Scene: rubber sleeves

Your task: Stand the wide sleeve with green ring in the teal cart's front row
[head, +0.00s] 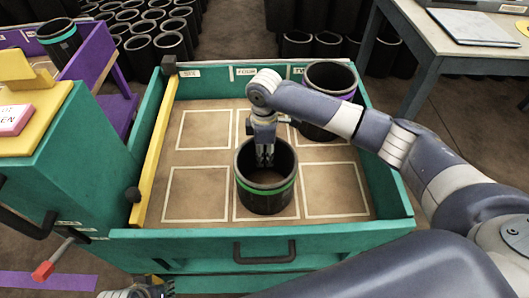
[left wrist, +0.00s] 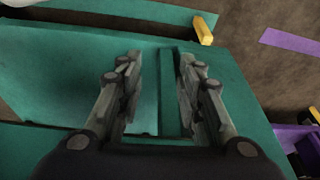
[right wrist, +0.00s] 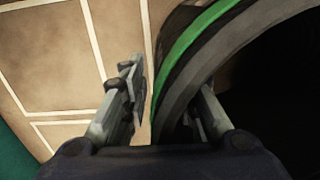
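The wide black sleeve with the green ring (head: 266,196) stands upright in the middle square of the front row in the teal cart (head: 190,236). It also shows in the right wrist view (right wrist: 205,45). My right gripper (head: 265,162) is at its far rim. In the right wrist view the sleeve's wall passes between the open fingers, one outside and one inside, with a gap beside the outer finger. My left gripper (left wrist: 158,75) is open and empty over teal panels of the cart, low at the head view's bottom edge.
A black sleeve with a purple ring (head: 333,80) stands in the cart's back right. The front left (head: 197,195) and front right (head: 336,190) squares are empty. A yellow bar (head: 153,150) runs along the cart's left side. A purple cart (head: 95,55) and a table (head: 440,40) flank it.

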